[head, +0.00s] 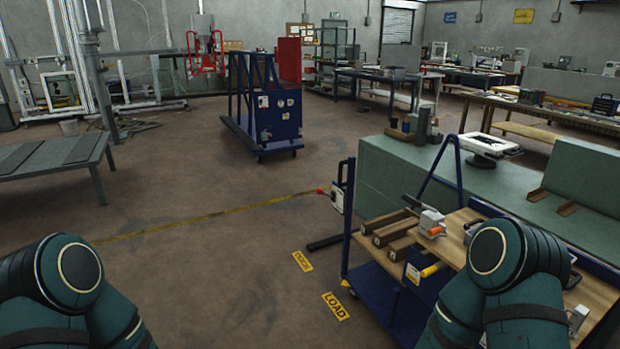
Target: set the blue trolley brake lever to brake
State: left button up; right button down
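A blue trolley (365,283) with a wooden top stands at the right, close to me. A lever with a red knob (321,190) sticks out to the left from a dark upright panel (341,190) at the trolley's far left corner. A yellow handle (431,270) shows on the trolley's near side. Another blue frame cart (279,120) with a panel of small fittings stands farther off, left of centre; its details are too small to read. I cannot tell which setting any lever is in. Both my arms show at the bottom corners; neither gripper is in view.
Wooden blocks (393,232) and a small tool (432,222) lie on the near trolley. Yellow floor labels, one reading LOAD (335,306), lie left of it. A green-grey bench (400,178) stands behind. A grey table (55,158) is at left. The middle floor is clear.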

aim_at(320, 191)
jog(key=i+u, duration=0.1)
jog(key=i, duration=0.4)
jog(key=i+l+u, duration=0.1)
jog(key=i, duration=0.35)
jog(key=i+l+u, duration=0.1)
jog(key=i, duration=0.35)
jog(key=i+l+u, duration=0.1)
jog(key=i+l, duration=0.2)
jog(key=i, duration=0.2)
jog(key=i+l+u, duration=0.1)
jog(key=i, duration=0.35)
jog(key=i+l+u, duration=0.15)
jog(key=i+l, duration=0.2)
jog(key=i, duration=0.1)
